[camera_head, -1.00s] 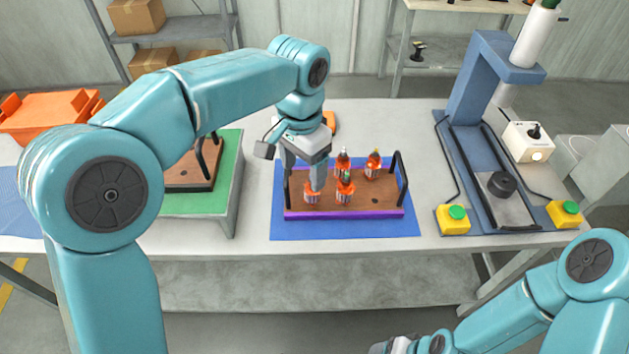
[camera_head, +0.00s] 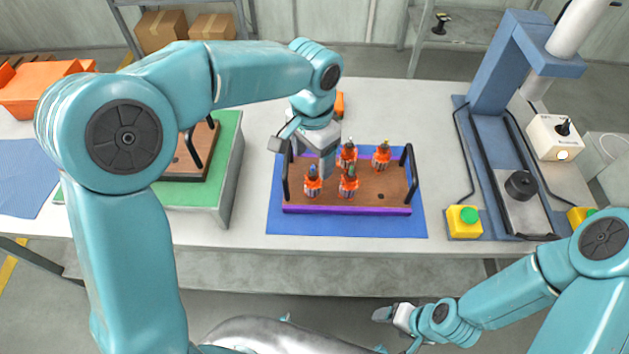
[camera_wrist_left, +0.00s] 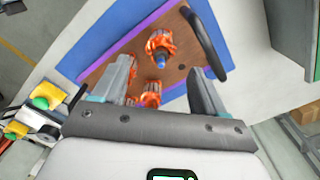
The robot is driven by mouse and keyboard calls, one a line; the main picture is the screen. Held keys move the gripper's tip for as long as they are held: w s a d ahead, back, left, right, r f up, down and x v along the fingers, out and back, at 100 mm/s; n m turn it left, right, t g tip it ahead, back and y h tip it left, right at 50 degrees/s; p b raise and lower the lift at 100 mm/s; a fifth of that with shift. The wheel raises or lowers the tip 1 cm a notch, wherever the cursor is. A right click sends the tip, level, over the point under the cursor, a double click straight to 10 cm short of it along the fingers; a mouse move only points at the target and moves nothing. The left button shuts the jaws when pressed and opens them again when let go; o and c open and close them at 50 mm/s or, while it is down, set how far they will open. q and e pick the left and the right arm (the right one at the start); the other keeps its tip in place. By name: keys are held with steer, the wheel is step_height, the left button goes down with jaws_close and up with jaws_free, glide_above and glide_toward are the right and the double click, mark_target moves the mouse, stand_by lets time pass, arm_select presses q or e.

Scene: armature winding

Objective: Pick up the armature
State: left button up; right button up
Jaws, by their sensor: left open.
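Several orange armatures with dark shafts stand upright in a brown tray with a purple edge (camera_head: 300,210). The front-left armature (camera_head: 313,182) has a bluish tip; others are the front-middle one (camera_head: 349,182), the back-middle one (camera_head: 347,154) and the back-right one (camera_head: 382,155). My left gripper (camera_head: 326,168) is over the tray's left part, beside the front-left armature. In the left wrist view its open fingers (camera_wrist_left: 160,78) hold nothing, and an armature with a blue tip (camera_wrist_left: 160,46) shows just beyond the gap. My right gripper (camera_head: 384,314) is low in front of the table, its jaws unclear.
The tray has black upright handles at both ends, the right one (camera_head: 410,172) clear of my arm. A blue mat (camera_head: 398,227) lies under it. A green-topped stand (camera_head: 229,150) is left; a blue press (camera_head: 495,75) with yellow button boxes (camera_head: 464,222) is right.

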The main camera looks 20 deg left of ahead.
mark_target(313, 172)
arm_select(q)
step_height(313, 172, down, 3)
steer(key=shift+r, duration=0.1)
steer(key=shift+s+f, duration=0.2)
steer(key=shift+f, duration=0.3)
steer(key=f, duration=0.4)
steer(key=shift+w+a, duration=0.1)
steer(key=shift+w, duration=0.2)
steer(key=shift+s+f, duration=0.1)
steer(key=shift+f, duration=0.2)
steer(key=c, duration=1.2)
steer(key=shift+c, duration=0.4)
steer(key=shift+r, duration=0.1)
